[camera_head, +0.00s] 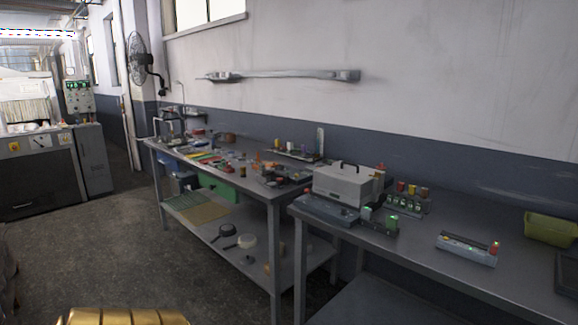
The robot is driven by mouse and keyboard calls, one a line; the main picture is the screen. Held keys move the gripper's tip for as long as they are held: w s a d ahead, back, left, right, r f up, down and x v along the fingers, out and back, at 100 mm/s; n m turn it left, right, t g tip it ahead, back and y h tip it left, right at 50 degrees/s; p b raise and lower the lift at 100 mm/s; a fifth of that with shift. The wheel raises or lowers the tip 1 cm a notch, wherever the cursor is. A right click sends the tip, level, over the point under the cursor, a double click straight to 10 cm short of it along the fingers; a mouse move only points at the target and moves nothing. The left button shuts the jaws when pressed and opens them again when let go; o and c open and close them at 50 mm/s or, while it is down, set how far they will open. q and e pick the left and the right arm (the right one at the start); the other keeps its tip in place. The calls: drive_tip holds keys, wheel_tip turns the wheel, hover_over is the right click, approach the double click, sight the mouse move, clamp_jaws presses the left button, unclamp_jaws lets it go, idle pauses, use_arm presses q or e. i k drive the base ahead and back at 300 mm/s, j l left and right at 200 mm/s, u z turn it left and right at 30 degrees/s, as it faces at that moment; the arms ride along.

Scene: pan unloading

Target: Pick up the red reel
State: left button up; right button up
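Several small reel-like pieces stand on the right workbench (470,275), too small to tell apart for sure. A red-orange one (494,248) is upright at the right end of a grey-blue holder (467,254). Another small red one (401,187) is in a dark rack (408,206) behind it, beside yellow and brown ones. I cannot tell which of them is the red reel. Neither of my grippers is in view.
A grey box with handles (342,185) stands at the bench's left end. An olive-green bin (550,229) is at the right. A cluttered second workbench (262,190) with a lower shelf stands farther left. The floor (110,240) in front is clear.

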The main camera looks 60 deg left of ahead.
sight(381, 167)
drive_tip(key=u, duration=1.35)
drive_tip(key=z, duration=0.6)
drive_tip(key=j+z, duration=0.4)
drive_tip(key=i+j+z, duration=0.1)
drive_tip(key=j+z, duration=0.45)
drive_tip(key=z, duration=0.2)
